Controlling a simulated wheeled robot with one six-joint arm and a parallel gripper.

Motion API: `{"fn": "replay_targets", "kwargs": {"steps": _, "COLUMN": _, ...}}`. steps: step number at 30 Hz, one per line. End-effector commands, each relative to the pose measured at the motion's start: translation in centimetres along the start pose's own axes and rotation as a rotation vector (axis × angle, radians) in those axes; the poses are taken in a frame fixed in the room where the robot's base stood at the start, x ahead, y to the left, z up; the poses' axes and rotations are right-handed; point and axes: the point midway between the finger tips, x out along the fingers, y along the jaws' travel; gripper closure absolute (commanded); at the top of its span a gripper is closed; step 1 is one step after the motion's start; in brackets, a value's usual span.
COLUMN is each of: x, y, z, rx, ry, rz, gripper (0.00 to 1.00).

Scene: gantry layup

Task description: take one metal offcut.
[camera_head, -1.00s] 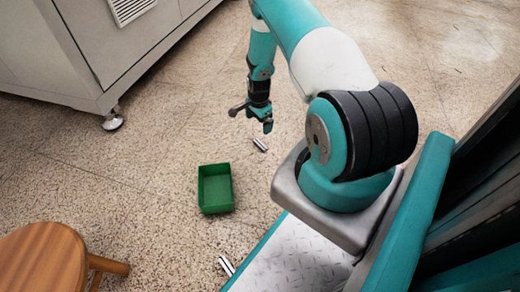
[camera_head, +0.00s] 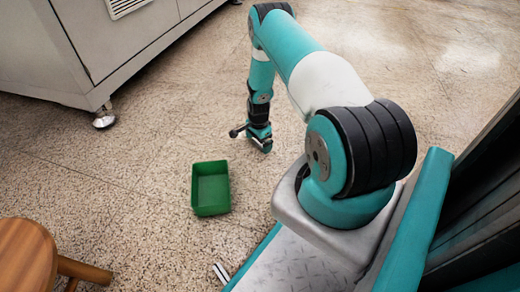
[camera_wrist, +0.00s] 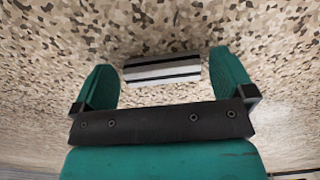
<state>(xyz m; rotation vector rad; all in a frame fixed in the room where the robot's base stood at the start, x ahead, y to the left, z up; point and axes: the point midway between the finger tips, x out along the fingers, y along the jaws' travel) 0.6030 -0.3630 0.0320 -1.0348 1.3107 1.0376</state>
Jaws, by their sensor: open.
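A shiny metal offcut (camera_wrist: 162,69) lies on the speckled floor in the wrist view, between and just beyond the two green fingers of my gripper (camera_wrist: 165,80). The fingers are apart, with floor showing between them and the offcut. In the head view my gripper (camera_head: 262,143) points down close to the floor and hides this offcut. A second metal offcut (camera_head: 221,273) lies on the floor at the bottom, beside my base. A green open tray (camera_head: 211,207) stands on the floor, left of and nearer than my gripper, and looks empty.
A wooden stool (camera_head: 27,258) stands at the lower left. A large grey cabinet (camera_head: 75,55) on feet (camera_head: 104,117) fills the upper left. The floor between cabinet, tray and gripper is clear.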

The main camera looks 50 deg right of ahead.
Motion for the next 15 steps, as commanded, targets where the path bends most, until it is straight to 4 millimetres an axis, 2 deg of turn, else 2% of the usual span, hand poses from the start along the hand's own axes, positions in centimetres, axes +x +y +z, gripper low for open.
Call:
{"fn": "replay_targets", "kwargs": {"steps": 1, "x": 0.51, "y": -0.05, "z": -0.02, "rx": 0.000, "ry": 0.001, "rz": -0.001, "gripper": 0.00}}
{"fn": "replay_targets", "kwargs": {"steps": 7, "x": 0.26, "y": -0.05, "z": -0.02, "rx": 0.000, "ry": 0.000, "rz": -0.001, "gripper": 0.00}}
{"fn": "replay_targets", "kwargs": {"steps": 8, "x": 0.26, "y": -0.05, "z": -0.02, "rx": 0.000, "ry": 0.000, "rz": -0.001, "gripper": 0.05}}
{"fn": "replay_targets", "kwargs": {"steps": 13, "x": 0.25, "y": -0.05, "z": -0.02, "rx": 0.000, "ry": 0.000, "rz": -0.001, "gripper": 0.44}}
{"fn": "replay_targets", "kwargs": {"steps": 15, "x": 0.24, "y": -0.05, "z": -0.02, "rx": 0.000, "ry": 0.001, "rz": -0.001, "gripper": 0.45}}
